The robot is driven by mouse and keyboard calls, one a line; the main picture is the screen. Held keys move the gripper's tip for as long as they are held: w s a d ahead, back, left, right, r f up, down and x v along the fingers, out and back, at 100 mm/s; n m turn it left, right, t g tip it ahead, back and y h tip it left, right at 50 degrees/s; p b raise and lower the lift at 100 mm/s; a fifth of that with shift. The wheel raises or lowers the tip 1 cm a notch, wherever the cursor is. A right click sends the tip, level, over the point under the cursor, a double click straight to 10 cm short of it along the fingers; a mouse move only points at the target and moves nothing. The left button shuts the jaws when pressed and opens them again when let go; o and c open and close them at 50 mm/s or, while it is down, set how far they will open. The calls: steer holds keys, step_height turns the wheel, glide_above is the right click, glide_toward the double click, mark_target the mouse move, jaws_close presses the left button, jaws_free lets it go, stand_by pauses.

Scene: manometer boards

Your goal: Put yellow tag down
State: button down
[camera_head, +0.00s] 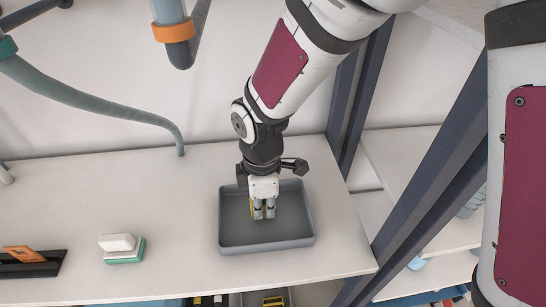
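My gripper (264,213) points down inside the outline of a grey tray (226,228), near the tray's middle. Its two pale fingertips are close together with a narrow gap. A thin yellow piece, which looks like the yellow tag (253,208), shows along the left side of the fingers. Most of it is hidden by the fingers. I cannot tell whether the fingers grip it or whether it touches the tray floor.
The tray stands near the right end of a white bench (180,222). A white and green block (121,248) and a dark holder with an orange piece (30,262) lie to the left. A dark upright post (358,95) stands behind right. The bench between block and tray is clear.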

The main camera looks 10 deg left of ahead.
steer(key=shift+f, duration=0.2)
steer(key=shift+f, duration=0.15)
steer(key=c, duration=1.8)
jaws_free()
step_height(320, 180, up, 12)
steer(key=shift+r+b, duration=0.2)
steer(key=shift+b, duration=0.15)
